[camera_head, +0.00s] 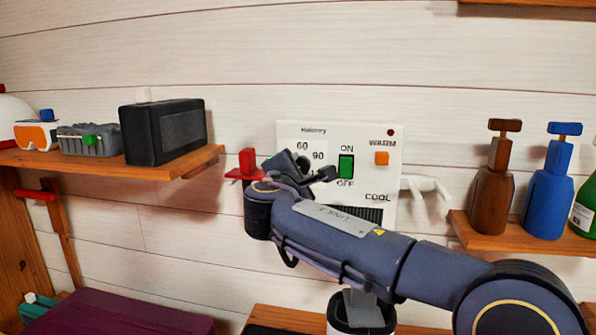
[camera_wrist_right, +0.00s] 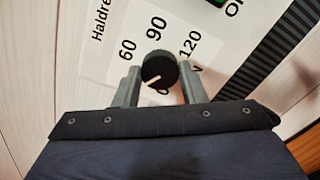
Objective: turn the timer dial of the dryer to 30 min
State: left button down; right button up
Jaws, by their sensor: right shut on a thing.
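The dial's white mark points to the lower left. The labels 60, 90 and 120 show; the 30 label cannot be seen. My left gripper is not in view.
A right shelf (camera_head: 480,238) holds brown (camera_head: 491,195), blue (camera_head: 550,200) and green (camera_head: 584,210) bottles. A red hook (camera_head: 246,166) and a white hook (camera_head: 428,187) flank the dryer.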

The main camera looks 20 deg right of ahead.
jog(key=o, duration=1)
jog(key=v, duration=0.8)
